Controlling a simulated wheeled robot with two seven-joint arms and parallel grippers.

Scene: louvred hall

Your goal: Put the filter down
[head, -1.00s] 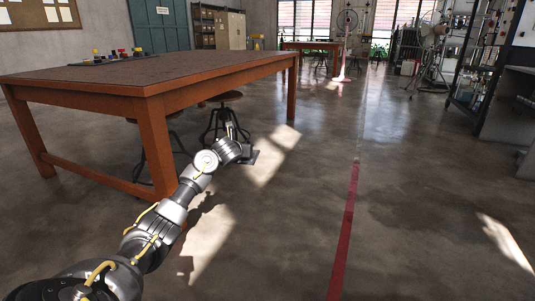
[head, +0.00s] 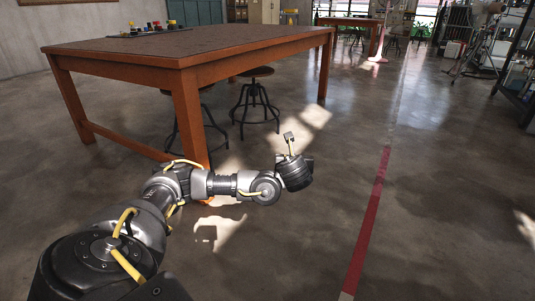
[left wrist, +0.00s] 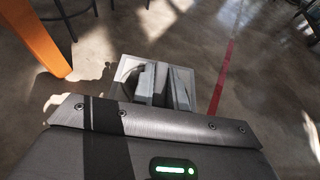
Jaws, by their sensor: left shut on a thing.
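The filter (left wrist: 127,66) is a flat, light grey, square-framed piece in the left wrist view, just beyond my wrist housing. My left gripper (left wrist: 163,86) is shut on it, and the fingers cover its middle. The floor shows all around the filter, so it is held above the floor. In the head view my left gripper (head: 296,171) is out over open floor, right of the table's near leg; there the filter is mostly or wholly hidden behind the wrist. My right gripper is in no view.
A large wooden table (head: 205,47) with a dark top stands at the left, with several small coloured items (head: 160,28) at its far edge. Dark stools (head: 256,100) stand beside and under it. A red floor line (head: 369,222) runs at the right. The floor around it is clear.

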